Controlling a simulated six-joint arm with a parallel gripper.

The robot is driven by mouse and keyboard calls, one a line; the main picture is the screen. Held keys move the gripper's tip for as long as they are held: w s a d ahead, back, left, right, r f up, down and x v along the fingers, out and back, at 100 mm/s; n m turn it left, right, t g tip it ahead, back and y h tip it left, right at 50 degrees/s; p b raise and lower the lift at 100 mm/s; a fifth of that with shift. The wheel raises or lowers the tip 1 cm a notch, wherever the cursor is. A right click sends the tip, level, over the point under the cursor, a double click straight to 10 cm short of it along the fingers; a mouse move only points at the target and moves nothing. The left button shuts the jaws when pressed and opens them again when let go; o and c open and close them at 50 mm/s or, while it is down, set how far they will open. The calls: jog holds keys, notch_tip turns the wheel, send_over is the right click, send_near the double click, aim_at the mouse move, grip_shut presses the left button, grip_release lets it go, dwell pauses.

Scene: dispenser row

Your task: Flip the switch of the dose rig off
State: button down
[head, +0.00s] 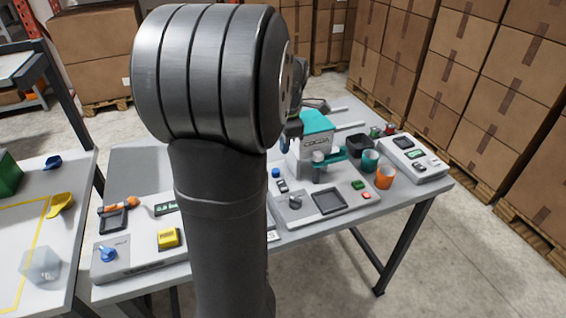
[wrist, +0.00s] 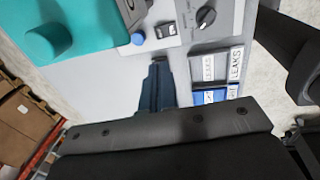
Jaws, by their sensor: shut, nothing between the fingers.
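A grey rig with a teal-topped cocoa dispenser (head: 316,125) stands on the right-hand table; I take it for the dose rig, though no such name is readable. A small black rocker switch (head: 282,186) sits on its panel, between a blue button and a dial. In the wrist view the switch (wrist: 166,30) lies just beyond my gripper (wrist: 157,66), apart from it. My gripper is shut and empty, its fingertips over the pale panel or table. Which way the switch is tipped is too small to tell. My arm hides much of the head view's middle.
The blue button (wrist: 138,39) and dial (wrist: 206,17) flank the switch. Another panel with a blue knob (head: 108,253) is at left.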

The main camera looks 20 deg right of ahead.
aim_at(284, 187)
jog(key=f, duration=0.4)
jog(key=w+f, duration=0.1)
jog(key=f, duration=0.4)
jog(key=w+f, duration=0.1)
jog(key=f, duration=0.3)
jog(key=shift+f, duration=0.15)
jog(key=shift+w+f+g, duration=0.1)
jog(key=shift+f+g, duration=0.15)
jog(key=shift+g, duration=0.05)
jog(key=shift+s, duration=0.2)
jog(key=shift+s+r, duration=0.15)
jog(key=shift+s, duration=0.55)
jog(key=shift+r, duration=0.1)
